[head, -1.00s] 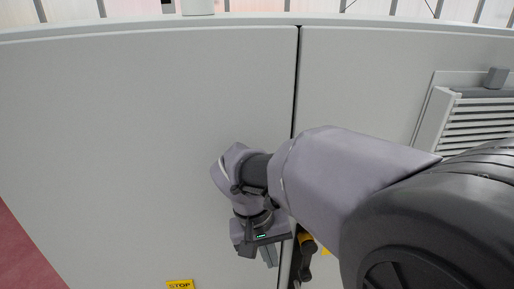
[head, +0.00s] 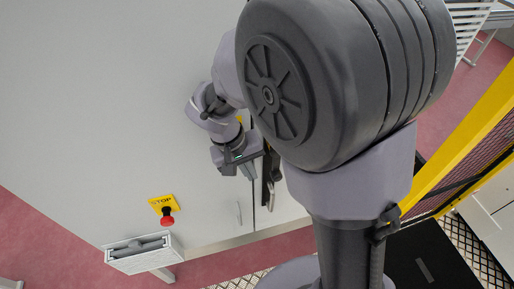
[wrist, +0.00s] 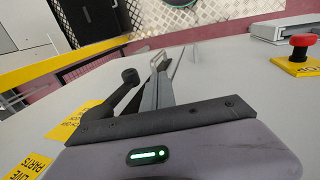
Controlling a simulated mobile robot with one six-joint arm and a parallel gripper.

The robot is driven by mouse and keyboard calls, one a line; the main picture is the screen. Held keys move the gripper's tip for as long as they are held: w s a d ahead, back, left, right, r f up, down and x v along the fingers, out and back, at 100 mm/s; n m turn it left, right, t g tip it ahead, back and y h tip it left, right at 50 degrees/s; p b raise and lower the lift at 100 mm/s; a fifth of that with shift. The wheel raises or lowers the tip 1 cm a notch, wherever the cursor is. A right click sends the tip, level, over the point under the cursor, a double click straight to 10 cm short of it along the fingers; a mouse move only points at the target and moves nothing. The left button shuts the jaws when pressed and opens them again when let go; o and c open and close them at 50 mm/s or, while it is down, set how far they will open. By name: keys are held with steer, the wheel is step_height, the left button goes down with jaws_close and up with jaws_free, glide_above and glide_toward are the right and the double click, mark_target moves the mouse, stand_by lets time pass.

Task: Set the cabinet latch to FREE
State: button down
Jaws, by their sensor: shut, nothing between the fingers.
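The grey cabinet (head: 110,110) fills the left of the head view. A dark latch handle (head: 269,178) sits at its door seam, partly hidden by my arm. In the wrist view the black latch lever (wrist: 124,86) with a rounded end lies just left of my fingers. I cannot tell whether they touch it. My gripper (head: 249,173) is in front of the cabinet, just left of the handle; its shut, empty fingers also show in the wrist view (wrist: 158,75). No FREE marking is readable, so the latch setting cannot be told.
A thin door handle (head: 238,213) is below my gripper. A yellow-framed barrier (head: 470,140) stands at right.

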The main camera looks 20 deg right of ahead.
mark_target(277, 165)
steer(key=d, duration=0.1)
steer(key=d+f, duration=0.1)
steer(key=d, duration=0.2)
steer(key=shift+f, duration=0.4)
